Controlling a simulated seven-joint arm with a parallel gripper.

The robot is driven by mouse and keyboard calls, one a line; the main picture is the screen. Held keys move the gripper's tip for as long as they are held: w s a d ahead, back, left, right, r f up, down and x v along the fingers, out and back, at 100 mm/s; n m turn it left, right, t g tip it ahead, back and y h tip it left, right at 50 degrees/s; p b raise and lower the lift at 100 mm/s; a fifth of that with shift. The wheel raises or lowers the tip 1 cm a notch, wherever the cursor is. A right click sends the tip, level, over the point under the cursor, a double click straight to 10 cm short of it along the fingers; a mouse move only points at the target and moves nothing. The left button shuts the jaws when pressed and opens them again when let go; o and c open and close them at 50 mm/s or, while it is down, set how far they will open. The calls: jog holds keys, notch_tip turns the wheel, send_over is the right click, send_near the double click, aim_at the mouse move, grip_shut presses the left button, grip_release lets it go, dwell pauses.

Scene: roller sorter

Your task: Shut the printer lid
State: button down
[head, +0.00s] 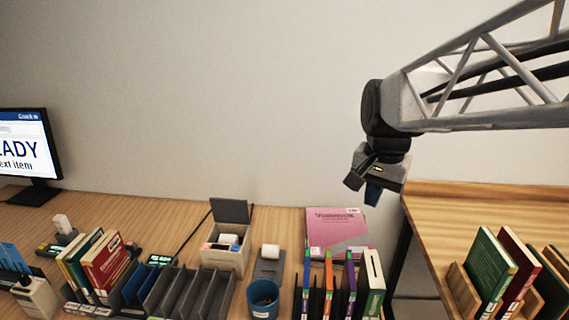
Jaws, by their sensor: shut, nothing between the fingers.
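A light box that looks like the printer (226,261) stands on the desk, left of the picture's middle. Its dark grey lid (231,211) is raised at the back, standing nearly upright. White, blue and orange parts show inside the open top. My gripper (363,190) is shut and empty, high in the air to the right of the printer and well apart from it.
A grey stand with a white roll (270,252) and a blue cup (263,299) are right of the printer. Grey slotted racks (182,297) are in front. A monitor (28,150) is at left.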

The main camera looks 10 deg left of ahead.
jog(key=w+a+m+g, duration=0.1)
jog(key=w+a+m, duration=0.2)
jog(key=w+a, duration=0.65)
jog(key=w+a+m+g, duration=0.1)
jog(key=w+a+m, duration=0.2)
jog(key=w+a, duration=0.7)
jog(key=w+a+f+m+g, duration=0.1)
jog(key=w+a+f+m, duration=0.2)
jog(key=w+a+f, duration=0.3)
jog(key=w+a+f+m+g, duration=0.1)
jog(key=w+a+f+m, duration=0.2)
jog(key=w+a+f, duration=0.3)
jog(key=w+a, duration=0.5)
jog(key=a, duration=0.2)
jog(key=shift+m+g, duration=0.3)
jog(key=shift+f, duration=0.2)
send_near(231, 208)
notch_tip(231, 208, down, 5)
jog(key=w, duration=0.2)
jog(key=shift+s+a+f, duration=0.1)
jog(key=shift+s+a, duration=0.1)
jog(key=shift+s, duration=0.45)
jog(key=shift+s+a+f, duration=0.1)
jog(key=shift+s+a, duration=0.05)
jog(key=shift+s, duration=0.5)
